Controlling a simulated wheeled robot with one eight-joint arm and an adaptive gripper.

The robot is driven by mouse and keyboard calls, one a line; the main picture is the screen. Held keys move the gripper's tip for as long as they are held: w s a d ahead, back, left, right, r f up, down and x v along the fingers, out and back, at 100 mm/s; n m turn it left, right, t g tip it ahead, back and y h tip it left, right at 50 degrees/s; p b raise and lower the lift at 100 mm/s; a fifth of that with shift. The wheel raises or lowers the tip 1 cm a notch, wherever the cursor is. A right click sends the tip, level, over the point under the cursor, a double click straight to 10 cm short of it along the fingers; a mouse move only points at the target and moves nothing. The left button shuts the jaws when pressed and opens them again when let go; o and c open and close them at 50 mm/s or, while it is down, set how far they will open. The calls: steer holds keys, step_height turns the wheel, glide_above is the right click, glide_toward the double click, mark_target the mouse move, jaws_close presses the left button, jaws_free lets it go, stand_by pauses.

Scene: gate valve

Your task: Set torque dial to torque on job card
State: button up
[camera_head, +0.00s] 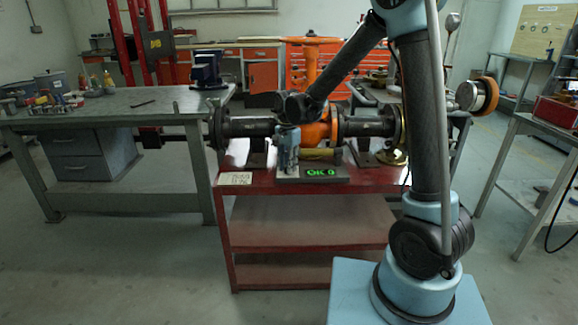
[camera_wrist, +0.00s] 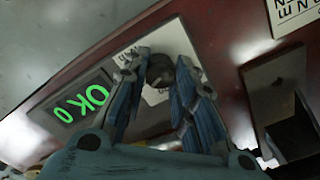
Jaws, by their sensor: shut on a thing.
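My gripper (camera_head: 288,168) points down at the front of the red cart, on the grey tester plate. In the wrist view its two blue fingers (camera_wrist: 160,72) are shut on a dark round torque dial (camera_wrist: 160,66), one on each side. A pale label with small print shows behind the fingertips. The display (camera_head: 321,172) beside it reads a green "OK 0", also seen in the wrist view (camera_wrist: 84,100).
An orange gate valve (camera_head: 316,132) with dark flanged pipes lies on the red cart (camera_head: 310,212) behind my gripper. A yellow cylinder (camera_head: 318,152) lies behind the display. A workbench (camera_head: 120,108) with tools stands left. Open floor lies in front.

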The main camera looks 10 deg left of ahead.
steer(key=n, duration=1.6)
steer(key=shift+n, duration=0.4)
steer(key=n, duration=0.3)
steer(key=shift+n, duration=0.4)
steer(key=n, duration=0.5)
steer(key=shift+n, duration=0.4)
steer(key=shift+w, duration=0.1)
steer(key=o, duration=1.1)
